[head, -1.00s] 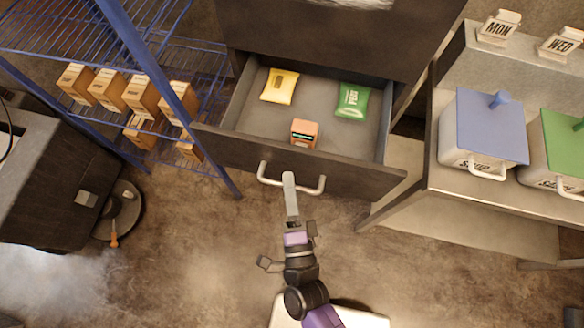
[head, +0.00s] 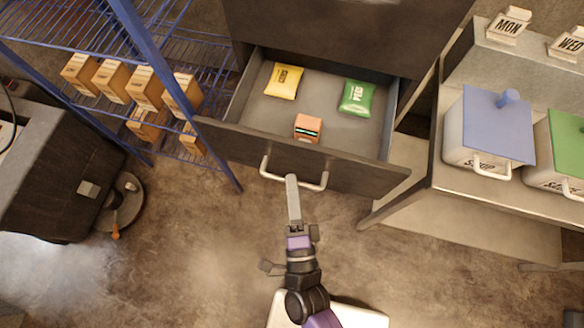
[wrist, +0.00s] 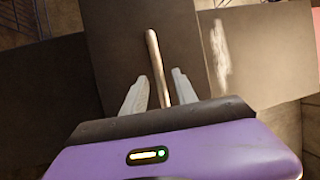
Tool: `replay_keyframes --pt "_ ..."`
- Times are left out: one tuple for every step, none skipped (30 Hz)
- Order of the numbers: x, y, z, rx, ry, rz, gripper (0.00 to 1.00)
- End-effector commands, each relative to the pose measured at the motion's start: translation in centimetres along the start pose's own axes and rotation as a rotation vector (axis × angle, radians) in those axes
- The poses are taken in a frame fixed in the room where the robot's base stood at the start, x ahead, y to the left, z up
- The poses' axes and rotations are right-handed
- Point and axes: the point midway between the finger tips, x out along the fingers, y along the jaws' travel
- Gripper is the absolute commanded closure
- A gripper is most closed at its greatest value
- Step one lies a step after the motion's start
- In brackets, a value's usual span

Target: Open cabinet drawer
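The dark cabinet's drawer (head: 300,158) is pulled well out in the head view, its inside showing. Its pale bar handle (head: 311,185) is on the drawer front and also shows in the wrist view (wrist: 157,60). My gripper (head: 291,180) is at the middle of the handle. In the wrist view my gripper (wrist: 161,82) has its two fingers apart, one on each side of the bar, with narrow gaps that suggest it is not clamped. Inside the drawer lie a yellow packet (head: 285,81), a green packet (head: 356,98) and an orange box (head: 307,128).
A blue wire rack (head: 135,45) with several cardboard boxes stands left of the drawer. A metal table (head: 470,205) with lidded containers stands right. A dark machine (head: 60,185) is at lower left. The floor (head: 190,260) in front of the drawer is clear.

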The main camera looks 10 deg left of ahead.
Motion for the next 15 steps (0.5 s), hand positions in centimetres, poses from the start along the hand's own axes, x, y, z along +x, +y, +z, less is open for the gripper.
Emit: replay_keyframes --pt "-1.0 0.3 0.0 0.0 0.0 0.002 0.66" --pt "-1.5 0.3 0.0 0.0 0.0 0.002 0.66" --pt "-2.3 0.4 0.0 0.0 0.0 0.003 0.66" --pt "-2.8 0.4 0.0 0.0 0.0 0.003 0.66" --pt "-3.2 0.3 0.0 0.0 0.0 0.003 0.66" --pt "-3.9 0.3 0.0 0.001 0.0 0.004 0.66" --pt "-4.2 0.3 0.0 0.0 0.0 0.003 0.66" --pt "-4.6 0.3 0.0 0.0 0.0 0.002 0.66" --pt "-5.1 0.3 0.0 0.0 0.0 0.002 0.66" --pt "-5.3 0.2 0.0 0.0 0.0 0.001 0.66" --pt "-5.6 0.2 0.0 0.0 0.0 0.001 0.66" --pt "-5.8 0.2 0.0 0.0 -0.001 0.001 0.66" --pt "-6.0 0.1 0.0 0.0 -0.001 0.001 0.66" --pt "-6.1 0.1 0.0 0.0 -0.001 0.001 0.66" --pt "-6.2 0.1 0.0 0.0 -0.001 0.001 0.66"
